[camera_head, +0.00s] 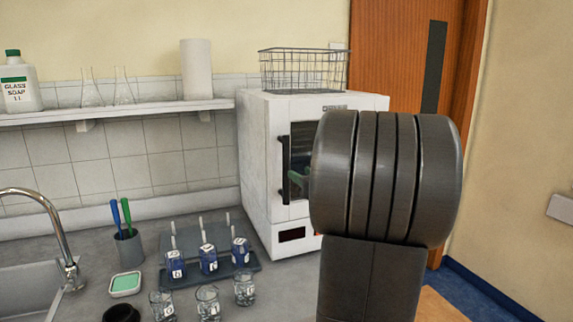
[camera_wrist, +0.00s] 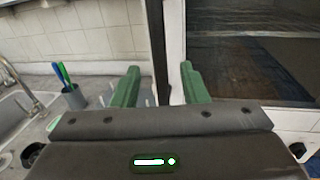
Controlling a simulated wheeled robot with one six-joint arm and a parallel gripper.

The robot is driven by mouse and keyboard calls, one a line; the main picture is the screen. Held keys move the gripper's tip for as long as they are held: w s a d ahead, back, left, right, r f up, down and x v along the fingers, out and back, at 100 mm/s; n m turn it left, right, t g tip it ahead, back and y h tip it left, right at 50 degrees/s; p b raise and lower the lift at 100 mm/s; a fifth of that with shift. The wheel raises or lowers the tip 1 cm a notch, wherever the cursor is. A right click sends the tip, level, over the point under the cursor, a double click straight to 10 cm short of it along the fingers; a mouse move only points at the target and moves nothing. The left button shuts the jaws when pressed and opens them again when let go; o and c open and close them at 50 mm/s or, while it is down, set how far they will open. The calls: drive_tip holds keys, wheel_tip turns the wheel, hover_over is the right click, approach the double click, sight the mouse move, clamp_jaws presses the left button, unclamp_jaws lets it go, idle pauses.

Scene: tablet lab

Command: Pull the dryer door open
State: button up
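The dryer (camera_head: 265,150) is a white box on the counter, with its door (camera_head: 300,150) at the front. The door looks shut; my arm hides its right part. A dark vertical handle (camera_head: 283,170) runs along the door's left side. My gripper's green fingers (camera_head: 297,180) are at the handle, partly hidden by my arm. In the wrist view my gripper (camera_wrist: 158,85) is open, and the dark handle (camera_wrist: 156,45) stands upright in the gap between the fingers, with space on both sides. The door's dark window (camera_wrist: 255,70) lies to the right.
A wire basket (camera_head: 303,70) sits on top of the dryer. On the counter to its left are a blue-grey rack (camera_head: 215,272) with blue bottles, several small glass beakers (camera_head: 208,302), a cup with brushes (camera_head: 129,247) and a sink (camera_head: 25,285). A wooden door (camera_head: 400,50) is behind.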

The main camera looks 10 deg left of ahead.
sight(288, 167)
drive_tip(key=p+x, duration=0.1)
drive_tip(key=x, duration=0.7)
drive_tip(key=shift+w+a+p, duration=0.15)
drive_tip(key=shift+a+p, duration=0.15)
drive_tip(key=shift+p, duration=0.05)
clamp_jaws()
